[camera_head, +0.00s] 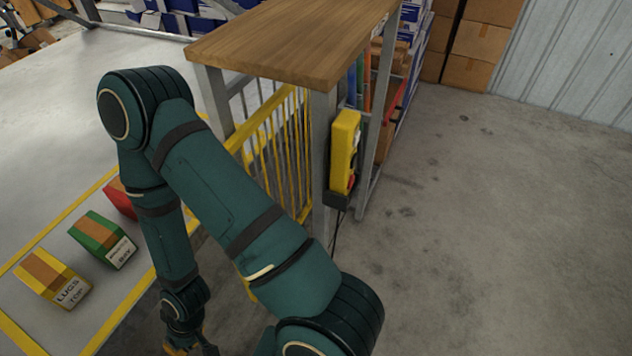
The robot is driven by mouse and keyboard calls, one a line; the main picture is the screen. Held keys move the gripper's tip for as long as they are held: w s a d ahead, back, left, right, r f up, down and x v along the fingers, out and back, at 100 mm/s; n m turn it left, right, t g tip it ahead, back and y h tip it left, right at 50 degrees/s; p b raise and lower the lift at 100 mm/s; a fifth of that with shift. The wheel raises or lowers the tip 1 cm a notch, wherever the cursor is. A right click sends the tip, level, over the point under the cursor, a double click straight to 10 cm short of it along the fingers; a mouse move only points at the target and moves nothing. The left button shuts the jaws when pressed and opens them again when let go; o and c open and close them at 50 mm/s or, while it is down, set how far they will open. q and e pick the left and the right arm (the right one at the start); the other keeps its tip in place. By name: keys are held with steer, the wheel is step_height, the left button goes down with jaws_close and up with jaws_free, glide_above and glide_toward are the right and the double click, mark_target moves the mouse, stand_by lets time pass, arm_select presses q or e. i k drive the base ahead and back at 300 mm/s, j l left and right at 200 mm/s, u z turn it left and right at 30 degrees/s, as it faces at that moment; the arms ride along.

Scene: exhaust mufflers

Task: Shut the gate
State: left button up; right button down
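The gate (299,135) is a yellow frame with vertical bars beneath the wooden top, beside a grey metal post. My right arm crosses in front of its lower left part and hides it, so I cannot tell how far the gate stands open. My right gripper (190,347) hangs low at the bottom edge, left of and apart from the visible bars. It is partly cut off, and I cannot tell whether its fingers are open or shut. My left gripper is not in view.
A wooden top (295,40) stands above the gate, with a yellow control box (344,142) on its post. A yellow-edged grey surface at left holds a yellow box (53,279), a green box (103,240) and a red box (119,198). The floor (500,230) at right is clear.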

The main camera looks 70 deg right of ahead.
mark_target(237, 140)
steer(key=z, duration=2.05)
steer(key=j, duration=0.1)
